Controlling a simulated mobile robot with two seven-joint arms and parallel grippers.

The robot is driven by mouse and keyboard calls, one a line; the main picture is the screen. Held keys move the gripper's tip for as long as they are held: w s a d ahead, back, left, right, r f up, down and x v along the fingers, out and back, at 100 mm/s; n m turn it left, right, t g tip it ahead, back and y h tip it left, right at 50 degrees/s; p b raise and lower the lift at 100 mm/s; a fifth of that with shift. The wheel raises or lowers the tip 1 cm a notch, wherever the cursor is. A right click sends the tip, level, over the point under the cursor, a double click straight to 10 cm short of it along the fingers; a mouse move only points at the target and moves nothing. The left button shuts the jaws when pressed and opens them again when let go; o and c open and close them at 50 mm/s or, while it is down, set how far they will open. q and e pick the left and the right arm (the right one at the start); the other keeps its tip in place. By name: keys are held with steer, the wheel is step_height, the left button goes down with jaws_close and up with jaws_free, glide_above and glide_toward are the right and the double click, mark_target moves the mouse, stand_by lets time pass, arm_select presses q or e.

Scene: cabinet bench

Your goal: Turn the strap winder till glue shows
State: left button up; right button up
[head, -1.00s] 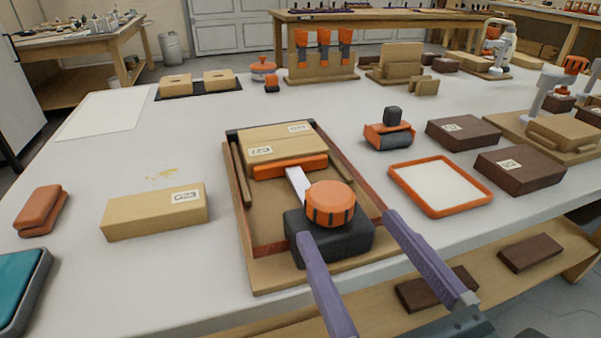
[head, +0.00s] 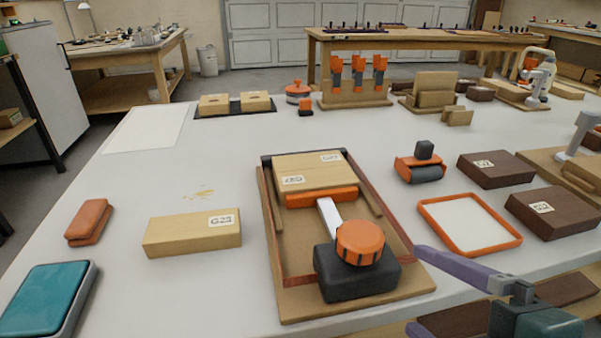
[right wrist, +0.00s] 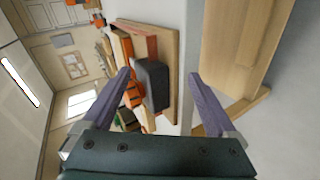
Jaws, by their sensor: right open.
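The strap winder has a round orange knob (head: 360,243) on a black block (head: 356,275), with a pale strap (head: 328,214) running to an orange bar (head: 321,197). The bar lies against two light labelled boards (head: 315,172) in a wooden tray (head: 290,281). I cannot make out glue at their seam. My right gripper (head: 415,290) is open and empty, to the right of and in front of the winder, apart from it. In the right wrist view its fingers (right wrist: 159,75) are spread, with the black block (right wrist: 154,85) beyond them. My left gripper is not in view.
A board marked G23 (head: 192,232) lies left of the tray. An orange-rimmed tray (head: 470,223), a roller (head: 421,165) and dark blocks (head: 556,212) stand to the right. A teal pad (head: 47,300) is at front left. The bench's front edge is close to my gripper.

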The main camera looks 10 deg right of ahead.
mark_target(380, 253)
steer(key=m+y, duration=0.1)
steer(key=a+m, duration=0.1)
steer(key=m, duration=0.1)
steer(key=shift+s+r+y, duration=0.15)
steer(key=shift+r+y, duration=0.25)
steer(key=m+y+b, duration=0.1)
steer(key=b, duration=0.1)
steer(key=a+f+m+y+b, duration=0.1)
steer(key=b, duration=0.1)
steer(key=a+m+y+b, duration=0.1)
steer(key=b, duration=0.1)
steer(key=shift+w+a+f+t+y, duration=0.2)
steer(key=shift+f+t+y, duration=0.1)
steer(key=shift+f, duration=0.05)
steer(key=m+y+b, duration=0.1)
steer(key=w+d+r+m+t+y+b, duration=0.1)
steer(key=m+b, duration=0.1)
steer(key=r+m+t+b, duration=0.1)
steer(key=shift+w+d+r+y+b, duration=0.2)
steer(key=shift+d+y+b, duration=0.1)
steer(key=shift+y+b, duration=0.1)
steer(key=shift+w+r+m+t, duration=0.1)
steer(key=shift+r+m+t, duration=0.1)
steer(key=shift+m+t, duration=0.1)
steer(key=shift+w+a+r, duration=0.1)
steer(key=shift+w, duration=0.2)
steer(key=b+x, duration=0.2)
steer(key=x, duration=0.7)
steer(key=shift+a, duration=0.1)
